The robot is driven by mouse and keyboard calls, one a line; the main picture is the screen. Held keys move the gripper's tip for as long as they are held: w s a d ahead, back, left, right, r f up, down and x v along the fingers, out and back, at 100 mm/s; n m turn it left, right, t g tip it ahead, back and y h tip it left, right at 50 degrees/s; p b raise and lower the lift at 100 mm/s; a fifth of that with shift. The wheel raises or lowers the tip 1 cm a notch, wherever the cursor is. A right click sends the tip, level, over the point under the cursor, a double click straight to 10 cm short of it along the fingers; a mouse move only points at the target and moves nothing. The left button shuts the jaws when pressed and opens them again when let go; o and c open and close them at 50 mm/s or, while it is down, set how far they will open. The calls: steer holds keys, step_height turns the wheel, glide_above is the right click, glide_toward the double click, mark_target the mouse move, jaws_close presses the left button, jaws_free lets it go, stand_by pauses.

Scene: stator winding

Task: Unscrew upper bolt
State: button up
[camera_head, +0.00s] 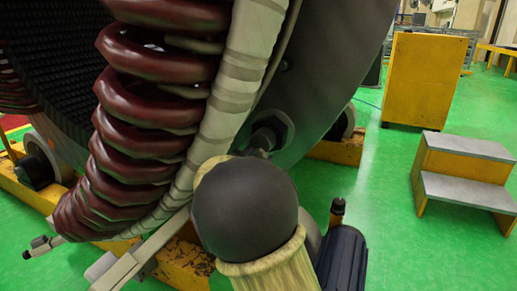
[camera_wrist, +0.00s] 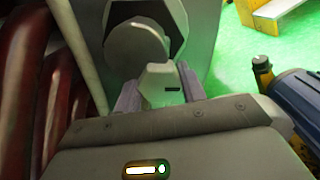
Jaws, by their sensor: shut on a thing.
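The upper bolt (camera_wrist: 138,42) shows in the wrist view as a round grey disc in front of a dark hexagonal recess, with a pale block below it. My gripper (camera_wrist: 158,88) has its two fingers on either side of this pale block and is shut on it. The block looks like part of the bolt, but the join is hard to see. In the head view the bolt (camera_head: 272,131) sits in a hexagonal seat on the dark grey plate (camera_head: 325,75). There my own arm hides the fingers.
Dark red winding coils (camera_head: 150,115) and a pale wrapped band (camera_head: 232,85) stand close on the left. A blue motor-like part (camera_head: 342,258) is at the lower right. Yellow steps (camera_head: 462,172) and a yellow cabinet (camera_head: 422,80) stand on open green floor at the right.

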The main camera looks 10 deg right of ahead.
steer(key=shift+n+p, duration=1.35)
steer(key=shift+n, duration=0.25)
steer(key=o, duration=1)
steer(key=shift+c, duration=0.2)
steer(key=shift+a, duration=0.1)
steer(key=p+v, duration=0.4)
steer(key=v, duration=1.3)
steer(key=shift+s+p, duration=0.15)
steer(key=shift+p, duration=0.15)
